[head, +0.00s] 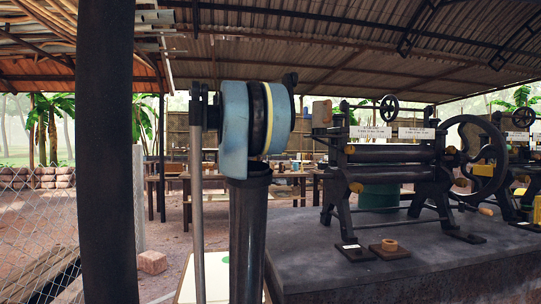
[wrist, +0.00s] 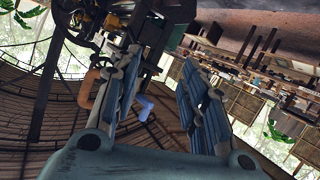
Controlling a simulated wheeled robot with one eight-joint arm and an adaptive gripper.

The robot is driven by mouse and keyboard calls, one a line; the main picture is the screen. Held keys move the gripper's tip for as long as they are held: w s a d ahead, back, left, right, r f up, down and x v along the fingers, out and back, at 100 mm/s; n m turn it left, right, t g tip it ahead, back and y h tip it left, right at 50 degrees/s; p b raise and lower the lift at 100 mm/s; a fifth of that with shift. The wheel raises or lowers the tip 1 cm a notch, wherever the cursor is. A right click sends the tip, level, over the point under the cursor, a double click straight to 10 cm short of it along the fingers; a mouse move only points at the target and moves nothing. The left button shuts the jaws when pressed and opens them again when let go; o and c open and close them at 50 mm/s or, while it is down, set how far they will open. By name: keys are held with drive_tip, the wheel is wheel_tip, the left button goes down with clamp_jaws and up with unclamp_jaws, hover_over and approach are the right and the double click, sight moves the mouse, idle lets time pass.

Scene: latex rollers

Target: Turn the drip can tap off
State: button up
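My gripper (wrist: 163,72) is open in the wrist view, with a wide gap between its ribbed blue-grey fingers and nothing held. Just behind the left finger is a curved orange-brown piece (wrist: 91,88). A small blue bent piece (wrist: 146,106) shows between the fingers, close to the left one. It could be the tap's handle, but I cannot tell for sure. Whether the finger touches either piece is unclear. In the head view, a tan box-like part (head: 322,113) sits at the left end of the roller machine.
The black roller machine (head: 395,172) with a large handwheel (head: 475,135) stands on a dark concrete slab (head: 400,262). A green drum (head: 378,197) is behind the machine. A chain-link fence (head: 40,235) stands at left.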

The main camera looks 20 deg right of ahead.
sight(306, 115)
drive_tip(key=s+a+f+n+y, duration=0.1)
drive_tip(key=s+a+f, duration=0.1)
drive_tip(key=f, duration=0.4)
drive_tip(key=shift+s+a, duration=0.35)
drive_tip(key=shift+s, duration=0.3)
drive_tip(key=shift+w+d+r, duration=0.1)
drive_tip(key=shift+c, duration=1.3)
drive_tip(key=w+d+r+m+t+h, duration=0.1)
drive_tip(key=w+d+r, duration=0.15)
drive_tip(key=r, duration=0.45)
drive_tip(key=w+d+r+t+h, duration=0.2)
drive_tip(key=d+r, duration=0.1)
drive_tip(key=r, duration=0.3)
drive_tip(key=w+d+r+m+t+h, duration=0.1)
drive_tip(key=w+d+r, duration=0.15)
drive_tip(key=r, duration=0.45)
drive_tip(key=x, duration=1.7)
drive_tip(key=shift+d, duration=0.35)
drive_tip(key=shift+c, duration=0.3)
drive_tip(key=shift+n, duration=0.3)
clamp_jaws()
